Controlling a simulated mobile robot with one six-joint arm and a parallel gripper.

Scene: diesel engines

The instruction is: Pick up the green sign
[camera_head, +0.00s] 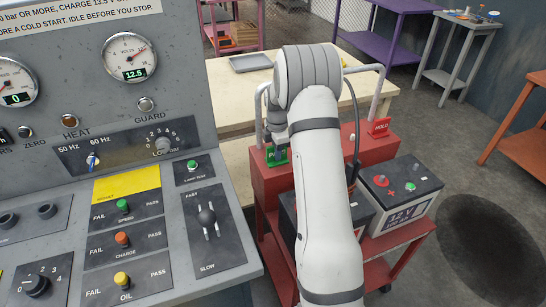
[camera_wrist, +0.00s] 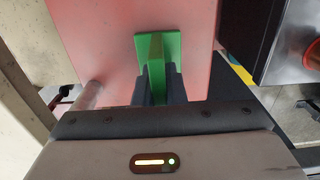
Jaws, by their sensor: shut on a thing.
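The green sign (camera_head: 276,154) stands on the top of the red cart's box, at its left end. It also shows in the wrist view (camera_wrist: 172,46), upright between the fingers. My gripper (camera_wrist: 158,80) is shut on the green sign; both dark fingers close on its middle part. In the head view my gripper (camera_head: 276,146) is at the sign and hides part of it. I cannot tell whether the sign still touches the red top (camera_wrist: 105,35).
A red HOLD sign (camera_head: 378,127) stands on the same cart (camera_head: 270,185), right of my arm. A 12 V battery (camera_head: 402,190) sits on the cart's lower level. The grey control panel (camera_head: 215,120) is close on the left. A pale table (camera_head: 235,95) with a grey tray (camera_head: 251,63) stands behind.

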